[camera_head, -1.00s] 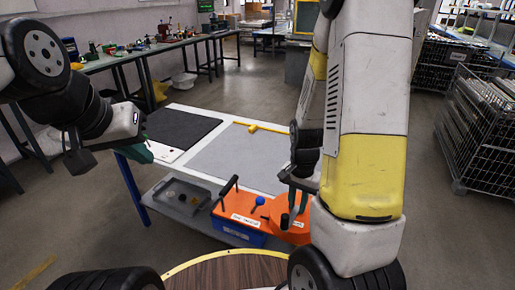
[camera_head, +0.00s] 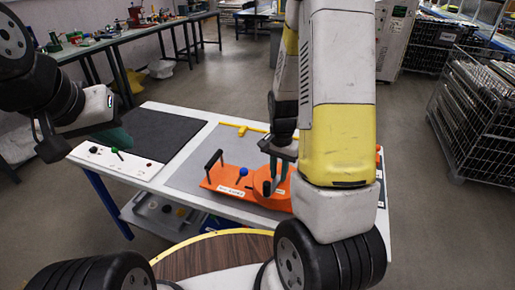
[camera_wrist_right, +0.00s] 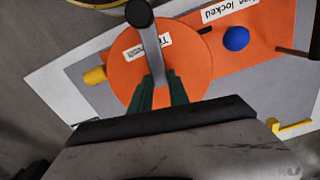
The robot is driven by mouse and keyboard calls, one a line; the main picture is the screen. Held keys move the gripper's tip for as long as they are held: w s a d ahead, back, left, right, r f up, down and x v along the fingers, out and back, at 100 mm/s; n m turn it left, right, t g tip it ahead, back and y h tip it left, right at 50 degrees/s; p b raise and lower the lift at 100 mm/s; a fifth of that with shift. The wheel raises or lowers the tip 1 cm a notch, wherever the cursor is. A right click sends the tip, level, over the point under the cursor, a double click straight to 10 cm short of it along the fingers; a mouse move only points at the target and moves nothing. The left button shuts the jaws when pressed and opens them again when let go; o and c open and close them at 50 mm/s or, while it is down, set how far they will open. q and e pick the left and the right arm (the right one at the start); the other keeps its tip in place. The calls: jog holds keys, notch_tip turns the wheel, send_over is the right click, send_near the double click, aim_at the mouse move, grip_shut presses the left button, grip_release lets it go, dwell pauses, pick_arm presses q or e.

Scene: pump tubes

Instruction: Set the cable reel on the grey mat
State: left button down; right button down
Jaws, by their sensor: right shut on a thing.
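The cable reel is an orange plate with a round orange disc (camera_head: 268,198), a blue knob and a black upright handle. It is over the front part of the grey mat (camera_head: 195,172) in the head view; whether its underside touches the mat is unclear. In the right wrist view the disc (camera_wrist_right: 195,75) lies below my gripper, with the mat (camera_wrist_right: 75,75) around it. My right gripper (camera_wrist_right: 160,92) is shut on the reel's grey strut, which ends in a black knob. My left gripper (camera_head: 118,138) hangs near the black mat; its opening is hidden.
A black mat (camera_head: 150,128) and a white panel with small knobs (camera_head: 118,160) are on the table's left. A yellow piece (camera_head: 245,127) lies at the grey mat's back edge. A grey tray (camera_head: 165,215) sits on the lower shelf. Wire cages (camera_head: 475,120) stand right.

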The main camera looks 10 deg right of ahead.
jog(key=w+f, duration=0.4)
jog(key=w, duration=0.7)
jog(key=shift+w+d+f, duration=0.2)
jog(key=shift+d+f, duration=0.05)
jog(key=shift+d, duration=0.15)
jog(key=c, duration=1.3)
grip_release()
jog(key=shift+o, duration=0.2)
